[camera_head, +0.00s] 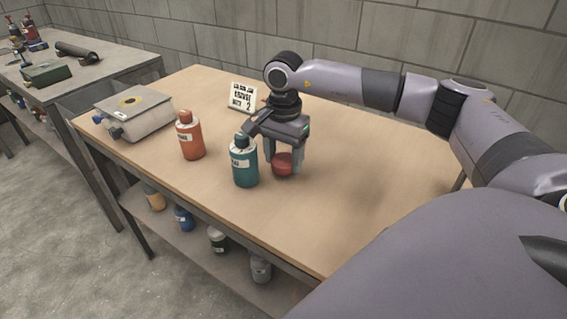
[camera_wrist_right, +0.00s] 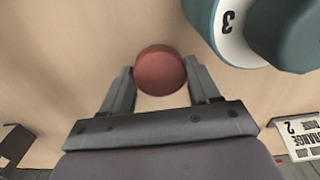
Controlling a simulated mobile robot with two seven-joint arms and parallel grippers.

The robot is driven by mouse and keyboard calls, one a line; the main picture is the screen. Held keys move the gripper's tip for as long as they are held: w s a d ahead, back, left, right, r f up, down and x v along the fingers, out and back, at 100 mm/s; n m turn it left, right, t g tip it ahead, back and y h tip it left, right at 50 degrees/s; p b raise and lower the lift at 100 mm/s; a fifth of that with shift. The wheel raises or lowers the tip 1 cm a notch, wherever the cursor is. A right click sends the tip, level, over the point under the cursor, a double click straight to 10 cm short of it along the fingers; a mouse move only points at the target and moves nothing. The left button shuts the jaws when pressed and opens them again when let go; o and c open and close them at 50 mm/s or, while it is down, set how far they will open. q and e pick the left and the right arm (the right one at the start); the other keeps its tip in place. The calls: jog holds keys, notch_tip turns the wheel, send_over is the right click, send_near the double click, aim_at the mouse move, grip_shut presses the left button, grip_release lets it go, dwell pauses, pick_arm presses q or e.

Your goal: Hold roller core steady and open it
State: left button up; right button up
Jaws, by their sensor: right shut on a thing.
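My right gripper (camera_head: 285,158) points down over the wooden table, its two fingers on either side of a small round red thing (camera_head: 283,168). The right wrist view also shows the red thing (camera_wrist_right: 160,71) between the fingertips of the right gripper (camera_wrist_right: 161,80). The red thing is low, at or just above the tabletop; I cannot tell whether it touches. I cannot make out for sure which thing is the roller core; a dark cylinder (camera_head: 78,52) lies on the far left table. My left gripper is not in view.
A teal bottle (camera_head: 244,166) stands close to the left of my right gripper, and shows in the wrist view (camera_wrist_right: 290,35). A red-orange bottle (camera_head: 190,139), a grey box (camera_head: 140,112) and a sign card (camera_head: 242,97) are on the table (camera_head: 340,200). Its front right is clear.

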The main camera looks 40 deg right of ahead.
aim_at(284, 160)
jog(key=shift+f, duration=1.1)
jog(key=shift+f, duration=0.1)
jog(key=o, duration=1.2)
jog(key=shift+c, duration=0.2)
notch_tip(284, 160, up, 12)
